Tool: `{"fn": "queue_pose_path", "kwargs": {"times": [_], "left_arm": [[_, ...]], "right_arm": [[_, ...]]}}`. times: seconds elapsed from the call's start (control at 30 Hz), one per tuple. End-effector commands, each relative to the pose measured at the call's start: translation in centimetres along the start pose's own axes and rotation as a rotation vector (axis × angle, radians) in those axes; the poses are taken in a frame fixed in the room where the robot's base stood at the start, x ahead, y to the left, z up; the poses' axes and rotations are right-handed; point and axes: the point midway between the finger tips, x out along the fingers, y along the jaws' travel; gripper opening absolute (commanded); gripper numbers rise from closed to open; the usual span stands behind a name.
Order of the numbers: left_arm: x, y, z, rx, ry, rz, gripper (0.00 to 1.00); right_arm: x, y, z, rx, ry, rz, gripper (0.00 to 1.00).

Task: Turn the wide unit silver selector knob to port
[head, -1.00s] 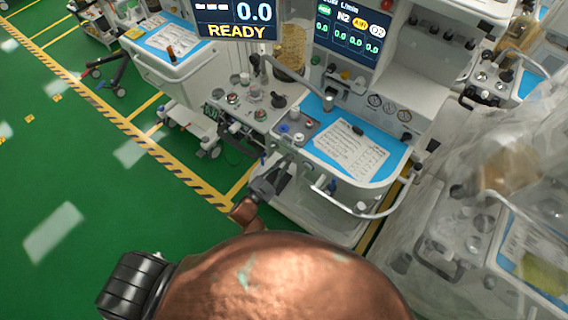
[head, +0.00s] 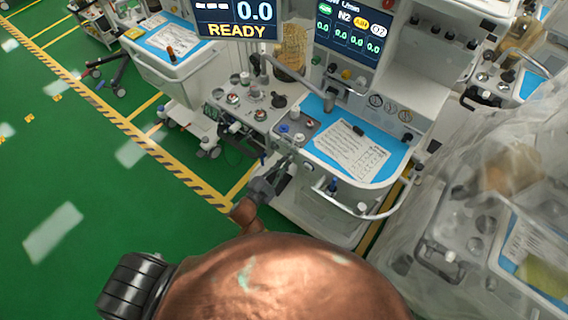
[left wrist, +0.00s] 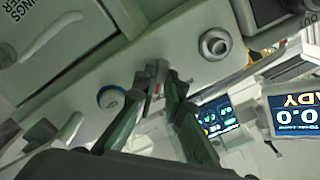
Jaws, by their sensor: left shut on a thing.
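The wide unit (head: 392,88) stands in the middle of the head view, with a gas-flow screen and a blue work surface. My left gripper (head: 286,172) is at its front left, just below the panel edge. In the left wrist view my left gripper (left wrist: 158,100) has its two dark fingers close around a slim silver-grey piece, which appears to be the silver selector knob (left wrist: 154,76). The fingers hide much of it, and I cannot tell its pointing direction. My right gripper is not in view.
A blue-ringed knob (left wrist: 110,97) and a round silver knob (left wrist: 215,44) lie on either side of the fingers. A curved rail (head: 350,211) runs along the unit's front. A plastic-draped unit (head: 470,220) stands at right. Green floor (head: 80,200) is clear at left.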

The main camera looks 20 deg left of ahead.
Motion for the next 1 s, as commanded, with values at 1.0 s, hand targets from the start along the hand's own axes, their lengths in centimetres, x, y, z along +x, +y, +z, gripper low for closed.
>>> {"fn": "queue_pose_path", "kwargs": {"times": [1.0], "left_arm": [[-5.9,0.1,0.1,0.000,-0.003,0.002,0.28]], "right_arm": [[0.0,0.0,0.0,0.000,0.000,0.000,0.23]]}}
